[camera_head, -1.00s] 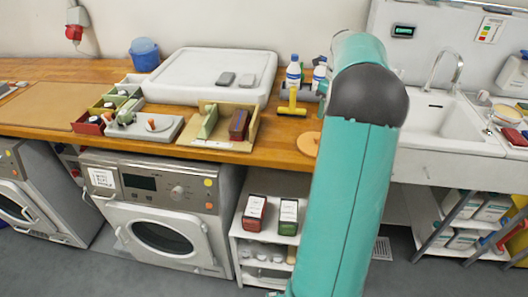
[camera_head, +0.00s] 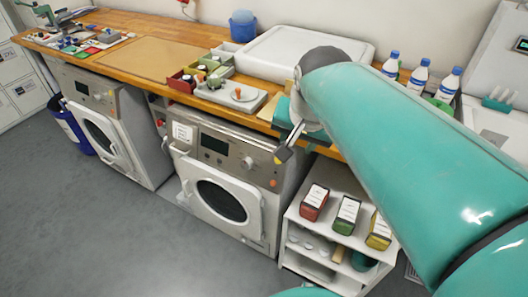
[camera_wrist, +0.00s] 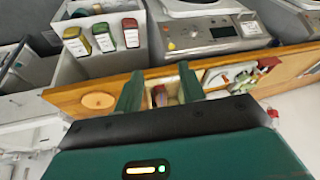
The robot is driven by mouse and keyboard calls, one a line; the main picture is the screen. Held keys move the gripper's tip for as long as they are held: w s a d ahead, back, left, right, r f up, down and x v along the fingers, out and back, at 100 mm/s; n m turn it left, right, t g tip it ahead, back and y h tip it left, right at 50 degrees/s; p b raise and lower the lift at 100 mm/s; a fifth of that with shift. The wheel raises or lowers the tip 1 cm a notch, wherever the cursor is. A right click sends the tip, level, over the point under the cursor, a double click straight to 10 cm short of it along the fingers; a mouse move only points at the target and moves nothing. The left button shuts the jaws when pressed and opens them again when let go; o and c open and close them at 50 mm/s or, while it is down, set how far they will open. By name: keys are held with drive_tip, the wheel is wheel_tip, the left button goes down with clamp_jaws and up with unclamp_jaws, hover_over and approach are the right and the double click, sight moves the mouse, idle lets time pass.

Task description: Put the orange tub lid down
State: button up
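The orange tub lid (camera_wrist: 98,100) appears to be the flat round disc lying on the wooden counter in the wrist view, near the counter's front edge. My gripper (camera_wrist: 159,72) is over the counter with its two green fingers apart. The lid is to the left of the fingers, apart from them. Between the fingers I see a dark red block in a tan tray beyond, with no sign of it being gripped. In the head view, my arm hides the lid and most of my gripper (camera_head: 290,140).
A grey tray with a small orange knob (camera_head: 238,93) and a large white tub (camera_head: 270,50) stand on the counter (camera_head: 150,30). White bottles (camera_head: 417,78) stand behind my arm. Below are washing machines (camera_head: 220,190) and a shelf with red, green and yellow cartons (camera_head: 345,215).

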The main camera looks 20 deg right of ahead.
drive_tip(key=s+a+f+n+t, duration=0.1)
drive_tip(key=s+a+f+n, duration=0.2)
drive_tip(key=s+a+n, duration=0.3)
drive_tip(key=shift+s+f+n+y, duration=0.3)
drive_tip(key=shift+f+n+y, duration=0.1)
drive_tip(key=shift+n, duration=0.4)
drive_tip(key=shift+a, duration=0.1)
drive_tip(key=shift+c, duration=0.4)
drive_tip(key=shift+d, duration=0.2)
